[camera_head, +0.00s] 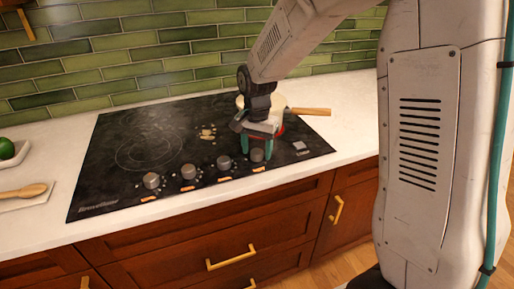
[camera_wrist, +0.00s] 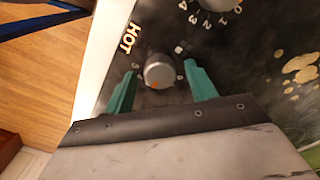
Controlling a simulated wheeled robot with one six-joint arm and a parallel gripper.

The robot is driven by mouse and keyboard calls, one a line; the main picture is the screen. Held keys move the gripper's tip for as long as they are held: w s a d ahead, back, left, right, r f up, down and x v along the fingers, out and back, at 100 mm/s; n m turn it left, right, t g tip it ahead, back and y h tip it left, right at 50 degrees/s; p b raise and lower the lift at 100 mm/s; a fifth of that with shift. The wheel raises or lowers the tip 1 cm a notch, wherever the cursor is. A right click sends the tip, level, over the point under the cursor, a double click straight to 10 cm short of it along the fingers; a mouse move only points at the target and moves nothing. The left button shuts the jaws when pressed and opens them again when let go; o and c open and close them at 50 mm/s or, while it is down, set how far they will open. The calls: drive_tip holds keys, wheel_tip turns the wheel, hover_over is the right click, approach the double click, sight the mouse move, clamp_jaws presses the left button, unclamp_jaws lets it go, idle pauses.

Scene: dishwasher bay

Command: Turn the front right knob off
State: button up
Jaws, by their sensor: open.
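The rightmost knob (camera_head: 257,155) is a grey round knob on the front edge of the black cooktop (camera_head: 100,185). In the wrist view the same knob (camera_wrist: 159,70) sits between the two teal fingers, with a gap on each side. Printed numbers surround it and an orange mark shows at its lower edge. My gripper (camera_head: 257,149) is open and points down over this knob; it also shows in the wrist view (camera_wrist: 160,75). A red glow shows on the burner beside my gripper, partly hidden by it and the pan.
Three more knobs (camera_head: 188,171) stand in a row to the left, with lit orange labels below. A pan (camera_head: 285,103) with a wooden handle sits behind my gripper. A wooden spoon (camera_head: 25,191) lies at far left. Drawers (camera_head: 160,250) are below the counter.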

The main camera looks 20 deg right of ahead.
drive_tip(key=shift+c, duration=0.4)
drive_tip(key=c, duration=0.9)
drive_tip(key=shift+n, duration=0.4)
drive_tip(key=n, duration=0.3)
drive_tip(key=shift+n, duration=0.4)
drive_tip(key=n, duration=1.3)
drive_tip(key=shift+n, duration=0.3)
